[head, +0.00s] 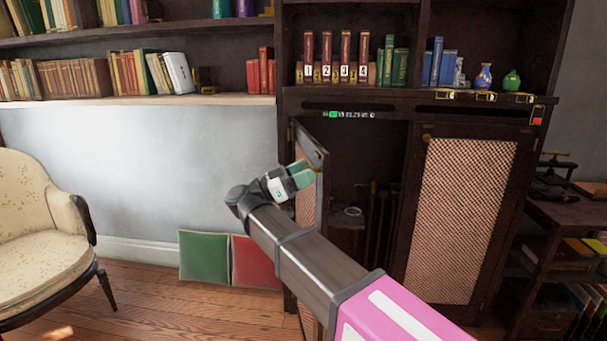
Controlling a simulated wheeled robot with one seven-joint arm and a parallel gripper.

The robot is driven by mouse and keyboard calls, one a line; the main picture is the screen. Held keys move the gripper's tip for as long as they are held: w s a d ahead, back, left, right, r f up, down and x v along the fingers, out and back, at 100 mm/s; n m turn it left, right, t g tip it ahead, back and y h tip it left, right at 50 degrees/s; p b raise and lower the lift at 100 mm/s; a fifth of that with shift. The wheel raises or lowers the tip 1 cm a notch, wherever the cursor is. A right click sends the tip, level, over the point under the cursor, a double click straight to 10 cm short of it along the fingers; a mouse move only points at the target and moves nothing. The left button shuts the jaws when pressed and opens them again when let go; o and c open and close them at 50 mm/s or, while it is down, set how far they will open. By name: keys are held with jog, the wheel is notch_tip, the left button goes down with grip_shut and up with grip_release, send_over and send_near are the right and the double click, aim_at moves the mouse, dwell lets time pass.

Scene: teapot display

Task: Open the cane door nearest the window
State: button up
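The left cane door (309,205) of the dark wooden cabinet stands open, swung out and seen nearly edge-on. The dark inside of the cabinet shows to its right. The right cane door (465,215) is closed in its frame. My gripper (301,174), with green fingertips, is at the upper part of the open door, near a small brass knob (316,165). Whether the fingers hold or touch the door is not clear. My arm hides much of the door's lower part. No window is in view.
Green (203,256) and red (252,262) cushions lean against the wall left of the door. A cream armchair (35,225) stands at the far left. Shelves above hold books and small vases (484,77). A low shelf unit (565,260) stands right. Wooden floor is clear between chair and cushions.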

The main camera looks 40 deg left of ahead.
aim_at(319, 152)
notch_tip(319, 152, up, 4)
jog(key=shift+f, duration=0.1)
jog(key=s+d+r, duration=0.2)
jog(key=s+r, duration=0.5)
jog(key=s, duration=0.4)
jog(key=shift+s, duration=0.25)
jog(key=shift+r, duration=0.1)
